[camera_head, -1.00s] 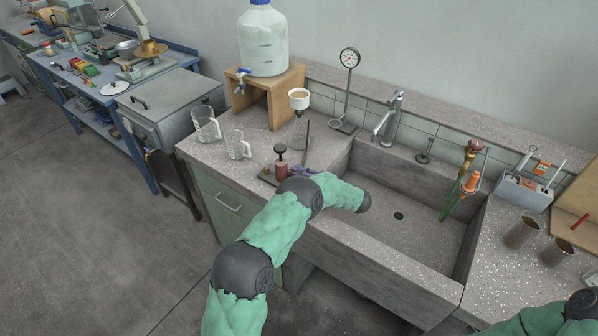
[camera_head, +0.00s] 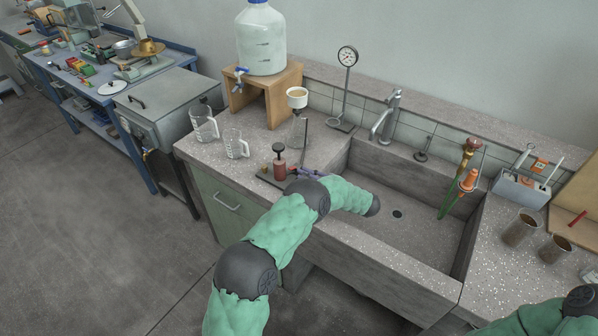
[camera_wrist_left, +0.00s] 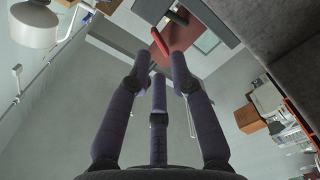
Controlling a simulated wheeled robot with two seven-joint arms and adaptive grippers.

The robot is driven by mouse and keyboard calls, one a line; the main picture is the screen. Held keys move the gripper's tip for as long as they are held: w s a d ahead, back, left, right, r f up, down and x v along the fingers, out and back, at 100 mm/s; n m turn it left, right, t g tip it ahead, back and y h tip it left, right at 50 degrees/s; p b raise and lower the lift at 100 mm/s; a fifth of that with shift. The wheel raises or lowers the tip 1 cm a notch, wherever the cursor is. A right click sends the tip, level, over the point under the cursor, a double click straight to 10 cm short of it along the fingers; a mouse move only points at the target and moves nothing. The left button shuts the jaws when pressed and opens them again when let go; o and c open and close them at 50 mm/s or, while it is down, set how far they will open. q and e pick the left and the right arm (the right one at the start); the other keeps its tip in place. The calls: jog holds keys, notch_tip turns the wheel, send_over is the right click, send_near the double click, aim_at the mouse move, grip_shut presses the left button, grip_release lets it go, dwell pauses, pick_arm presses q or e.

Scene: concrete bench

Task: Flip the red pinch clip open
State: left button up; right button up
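A red upright body with a dark top (camera_head: 279,168) stands on a small dark plate by the sink's left edge. A red panel-like part with a dark bar (camera_wrist_left: 180,34) shows beyond the fingertips in the left wrist view. I cannot tell for sure whether either is the red pinch clip. My left gripper (camera_head: 308,172) is just right of the red body, mostly hidden by my arm. In the left wrist view its purple fingers (camera_wrist_left: 163,75) stand apart with nothing between them. My right gripper is out of view; only part of that arm shows at bottom right.
The sink (camera_head: 400,232) lies right of the gripper. A flask with a white funnel (camera_head: 297,98), a thin rod and glass jugs (camera_head: 236,144) stand close by. A water bottle (camera_head: 262,40) sits on a wooden stand behind. An orange nozzle (camera_head: 469,180) hangs at the sink's right.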

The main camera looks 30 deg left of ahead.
pick_arm(q)
jog(key=d, duration=0.8)
jog(key=shift+s+d, duration=0.3)
jog(key=shift+s, duration=0.05)
